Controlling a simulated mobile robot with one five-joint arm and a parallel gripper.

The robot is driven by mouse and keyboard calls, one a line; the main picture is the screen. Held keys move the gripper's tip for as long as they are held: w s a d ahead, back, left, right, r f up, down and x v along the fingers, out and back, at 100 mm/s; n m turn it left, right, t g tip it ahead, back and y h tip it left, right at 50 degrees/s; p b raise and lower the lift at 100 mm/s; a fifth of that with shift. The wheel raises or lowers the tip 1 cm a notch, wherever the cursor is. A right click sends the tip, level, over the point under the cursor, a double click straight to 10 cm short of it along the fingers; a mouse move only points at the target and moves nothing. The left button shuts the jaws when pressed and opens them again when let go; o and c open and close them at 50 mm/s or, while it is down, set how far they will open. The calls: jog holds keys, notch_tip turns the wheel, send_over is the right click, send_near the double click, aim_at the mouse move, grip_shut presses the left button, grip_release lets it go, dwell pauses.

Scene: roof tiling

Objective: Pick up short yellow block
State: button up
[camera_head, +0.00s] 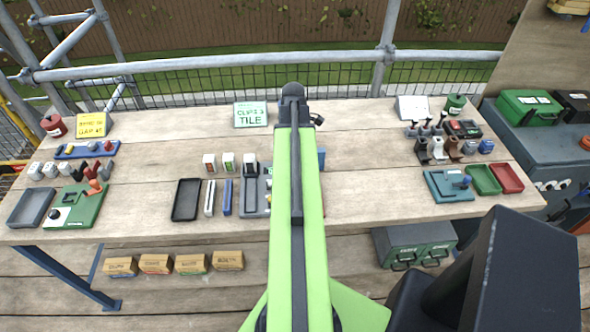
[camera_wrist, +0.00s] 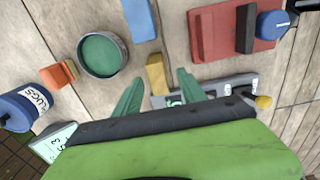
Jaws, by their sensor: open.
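In the wrist view a short yellow block (camera_wrist: 155,70) lies on the wooden surface, just above the edge of a grey tray. My gripper (camera_wrist: 159,77) has two green fingers spread apart. The yellow block shows between the fingertips, with a gap on each side; I cannot tell how far above it the fingers are. In the head view my green arm reaches over the table and hides the gripper. I cannot make out the yellow block there.
In the wrist view a grey tray (camera_wrist: 213,88) lies close by the right finger. A round green dish (camera_wrist: 100,56), an orange block (camera_wrist: 60,74), a blue block (camera_wrist: 139,18) and a red plate (camera_wrist: 215,45) surround the spot. The wooden table (camera_head: 370,150) is partly clear.

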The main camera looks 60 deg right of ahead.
jog(key=f+b, duration=0.5)
jog(key=shift+d+f, duration=0.15)
jog(key=shift+d, duration=0.05)
grip_shut()
